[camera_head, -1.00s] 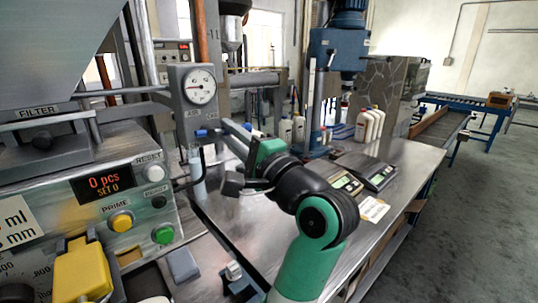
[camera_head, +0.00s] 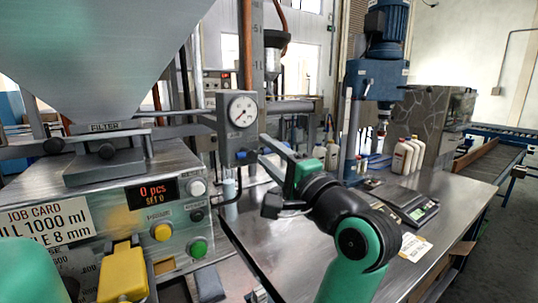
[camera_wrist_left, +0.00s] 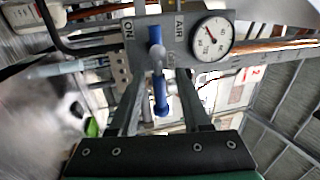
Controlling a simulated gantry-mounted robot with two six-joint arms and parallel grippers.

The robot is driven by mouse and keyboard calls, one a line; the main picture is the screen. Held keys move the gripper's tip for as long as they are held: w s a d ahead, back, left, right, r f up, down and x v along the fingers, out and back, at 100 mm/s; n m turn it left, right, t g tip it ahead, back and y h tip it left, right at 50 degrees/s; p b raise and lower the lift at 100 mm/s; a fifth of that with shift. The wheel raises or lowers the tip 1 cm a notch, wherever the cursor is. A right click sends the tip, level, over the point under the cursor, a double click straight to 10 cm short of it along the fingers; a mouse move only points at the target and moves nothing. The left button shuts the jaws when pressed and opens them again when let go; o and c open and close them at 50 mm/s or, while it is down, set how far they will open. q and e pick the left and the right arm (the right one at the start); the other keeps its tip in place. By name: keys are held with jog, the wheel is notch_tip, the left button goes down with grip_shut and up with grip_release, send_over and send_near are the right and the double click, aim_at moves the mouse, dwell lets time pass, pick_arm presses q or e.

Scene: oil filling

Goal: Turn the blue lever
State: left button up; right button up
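The blue lever (camera_head: 243,156) sits low on the grey air valve panel (camera_head: 224,132), under the round gauge. In the left wrist view the lever (camera_wrist_left: 160,95) lies in the gap between my fingers, with grey finger on either side. The panel there carries the words ON and AIR. My left gripper (camera_head: 264,150) faces the panel from the right in the head view. Its fingers are spread, and I see no clear contact with the lever. The finger-to-lever depth is hard to tell. My right gripper is not in view.
The pressure gauge (camera_head: 242,111) is right above the lever. The filler control box (camera_head: 110,205) with buttons and a yellow part (camera_head: 122,275) stands at left. The steel table (camera_head: 285,240) has scales (camera_head: 408,202) and white bottles (camera_head: 402,157) at right.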

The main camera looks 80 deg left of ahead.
pick_arm(q)
jog(key=p+v, duration=0.2)
jog(key=v, duration=0.9)
jog(key=shift+d, duration=0.3)
jog(key=shift+w+p, duration=0.1)
jog(key=shift+p, duration=0.2)
